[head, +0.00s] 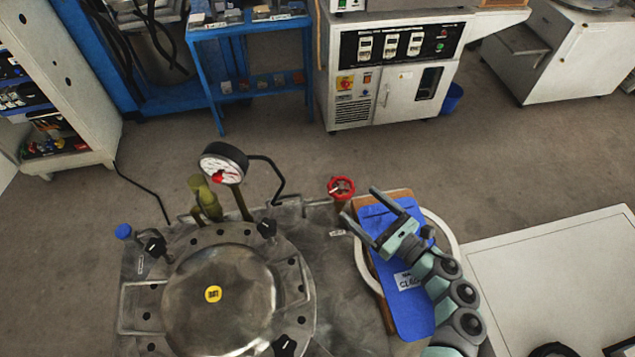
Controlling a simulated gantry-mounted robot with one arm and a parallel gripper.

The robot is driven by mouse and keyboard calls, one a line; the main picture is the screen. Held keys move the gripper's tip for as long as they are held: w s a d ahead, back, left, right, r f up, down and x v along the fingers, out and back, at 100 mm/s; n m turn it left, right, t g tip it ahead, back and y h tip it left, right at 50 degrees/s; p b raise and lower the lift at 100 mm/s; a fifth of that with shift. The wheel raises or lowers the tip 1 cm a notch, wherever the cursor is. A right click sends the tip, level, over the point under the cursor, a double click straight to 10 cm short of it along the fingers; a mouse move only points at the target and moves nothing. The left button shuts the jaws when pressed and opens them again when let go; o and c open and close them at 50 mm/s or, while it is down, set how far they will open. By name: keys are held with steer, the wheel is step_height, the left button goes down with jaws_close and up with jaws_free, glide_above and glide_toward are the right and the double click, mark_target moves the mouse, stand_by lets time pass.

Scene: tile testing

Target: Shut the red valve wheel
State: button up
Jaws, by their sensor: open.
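The red valve wheel (341,188) is a small ring-shaped handle at the back edge of the metal vessel top (335,280), right of the pressure gauge. My gripper (359,209) is open and empty, with its two fingers spread and pointing up and left. The fingertips are just below and to the right of the wheel in the picture. They appear apart from it. Whether they are level with it in height I cannot tell.
A pressure gauge (223,163) and a brass fitting (205,198) stand left of the wheel. A round lid (220,300) with black knobs fills the left. A blue clipboard (408,310) lies under my gripper. A white-topped surface (560,270) is at right.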

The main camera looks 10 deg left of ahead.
mark_target(331, 180)
steer(key=shift+w+a+f, duration=0.15)
steer(key=shift+w+f, duration=0.1)
steer(key=shift+f, duration=0.15)
steer(key=x, duration=1)
steer(key=shift+a+r, duration=0.1)
steer(key=shift+a, duration=0.05)
steer(key=shift+c, duration=0.5)
steer(key=c, duration=1.3)
steer(key=shift+b, duration=0.3)
